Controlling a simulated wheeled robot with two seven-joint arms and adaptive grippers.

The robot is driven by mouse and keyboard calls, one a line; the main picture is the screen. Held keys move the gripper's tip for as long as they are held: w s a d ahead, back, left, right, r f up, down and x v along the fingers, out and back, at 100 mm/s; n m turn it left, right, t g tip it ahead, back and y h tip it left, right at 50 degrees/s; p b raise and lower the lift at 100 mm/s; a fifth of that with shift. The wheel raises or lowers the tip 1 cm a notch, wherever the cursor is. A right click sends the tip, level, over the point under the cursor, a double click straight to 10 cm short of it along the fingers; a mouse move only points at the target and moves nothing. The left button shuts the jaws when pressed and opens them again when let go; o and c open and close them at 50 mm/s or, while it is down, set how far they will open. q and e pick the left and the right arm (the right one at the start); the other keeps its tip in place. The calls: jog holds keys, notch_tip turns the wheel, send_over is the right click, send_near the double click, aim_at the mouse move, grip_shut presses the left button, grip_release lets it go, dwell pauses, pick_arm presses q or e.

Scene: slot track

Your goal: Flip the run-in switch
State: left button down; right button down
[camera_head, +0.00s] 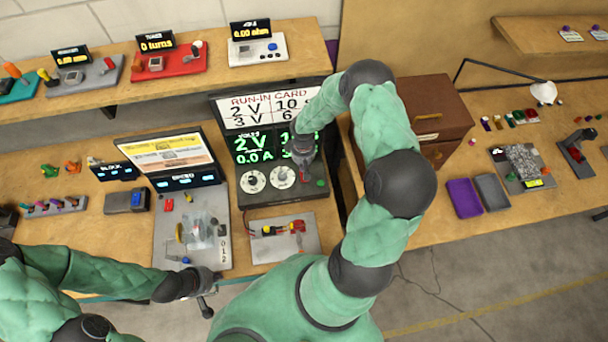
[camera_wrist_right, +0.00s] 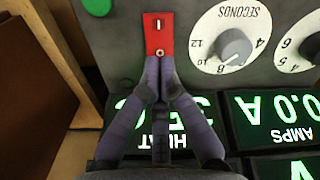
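The red switch (camera_wrist_right: 158,30), marked I and O, is on the dark panel of the run-in unit (camera_head: 262,193). My right gripper (camera_wrist_right: 160,66) has its dark fingertips together at the switch's O end in the right wrist view. I cannot tell whether they touch it. In the head view my right gripper (camera_head: 304,160) hangs over the panel's right side and hides most of the switch area. It holds nothing visible. My left gripper (camera_head: 207,300) is near the table's front edge, away from the unit; its opening is unclear.
Beside the switch are a SECONDS dial (camera_wrist_right: 233,45) and a green button (camera_wrist_right: 97,4). The run-in card (camera_head: 262,106) stands behind the unit. A brown drawer box (camera_head: 425,110) stands to its right. A tray with a small motor (camera_head: 284,238) lies in front.

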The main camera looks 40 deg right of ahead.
jog(key=shift+f+b, duration=1.15)
dwell(0.7)
jog(key=shift+r, duration=0.2)
jog(key=shift+r+p, duration=2.05)
jog(key=shift+r, duration=1.35)
